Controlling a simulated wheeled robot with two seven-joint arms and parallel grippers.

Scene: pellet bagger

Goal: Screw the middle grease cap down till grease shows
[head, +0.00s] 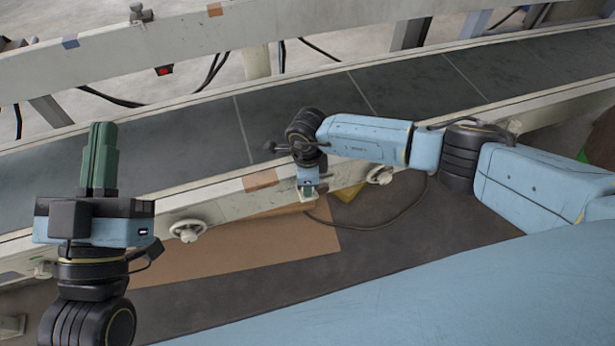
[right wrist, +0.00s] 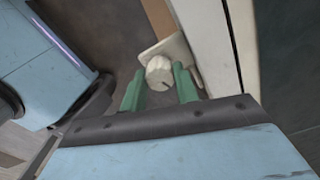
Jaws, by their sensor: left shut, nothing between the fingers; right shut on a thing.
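The grease cap (right wrist: 159,73) is a small cream-white round cap with a dark line on its face, in front of a pale bracket plate (right wrist: 178,50) in the right wrist view. My right gripper (right wrist: 160,88) has its green fingers on either side of the cap and is shut on it. No grease can be made out around it. In the head view my right gripper (head: 308,190) is at the conveyor's near side, and the cap is mostly hidden there. My left gripper (head: 101,130) is shut and empty, its green fingers pointing up over the belt at the left.
A conveyor with a dark belt (head: 190,145) and pale rails runs across the view. Pale handwheels (head: 188,230) and (head: 380,175) stick out from its near rail on both sides of my right gripper. A cardboard sheet (head: 235,250) and a dark cable (head: 375,227) lie below.

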